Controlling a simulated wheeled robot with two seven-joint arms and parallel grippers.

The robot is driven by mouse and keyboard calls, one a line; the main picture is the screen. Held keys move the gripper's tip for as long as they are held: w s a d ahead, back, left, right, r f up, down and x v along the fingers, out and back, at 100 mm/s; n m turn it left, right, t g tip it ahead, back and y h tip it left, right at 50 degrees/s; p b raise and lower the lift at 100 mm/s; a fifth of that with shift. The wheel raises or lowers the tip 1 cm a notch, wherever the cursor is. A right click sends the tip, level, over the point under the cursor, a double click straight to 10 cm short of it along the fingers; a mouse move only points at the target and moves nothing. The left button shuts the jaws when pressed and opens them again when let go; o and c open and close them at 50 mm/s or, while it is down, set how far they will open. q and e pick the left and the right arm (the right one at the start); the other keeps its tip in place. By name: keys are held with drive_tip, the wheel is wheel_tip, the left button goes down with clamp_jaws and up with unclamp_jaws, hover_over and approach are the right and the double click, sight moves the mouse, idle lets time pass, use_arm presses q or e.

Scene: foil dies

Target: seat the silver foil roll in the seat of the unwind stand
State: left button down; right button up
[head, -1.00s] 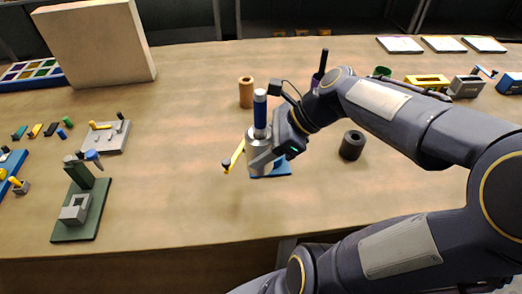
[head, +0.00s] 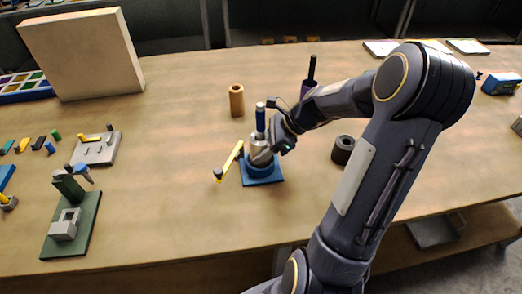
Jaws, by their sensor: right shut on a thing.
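The silver foil roll (head: 257,141) is at the unwind stand, upright or nearly so, with a blue post (head: 261,120) standing up from its middle. The unwind stand (head: 264,181) has a square blue base, a round blue seat and a yellow arm (head: 229,160) reaching out to the left. My right gripper (head: 263,157) comes in from the right and is shut on the silver roll, right over the blue seat. The fingers hide the roll's lower edge, so I cannot tell whether it touches the seat floor. My left gripper is not in view.
A copper-coloured roll (head: 236,101) stands behind the stand, and a dark roll (head: 343,149) to its right. A purple piece with a black post (head: 309,72) is farther back. A green fixture (head: 72,224) and a grey fixture (head: 96,148) are at left. The table in front is clear.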

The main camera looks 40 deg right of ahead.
drive_tip(key=shift+f, duration=0.7)
drive_tip(key=shift+f, duration=0.1)
drive_tip(key=o, duration=1.2)
drive_tip(key=shift+f, duration=0.1)
drive_tip(key=shift+r, duration=0.3)
drive_tip(key=v, duration=1.1)
drive_tip(key=shift+s+d+r, duration=0.2)
drive_tip(key=shift+s+d, duration=0.1)
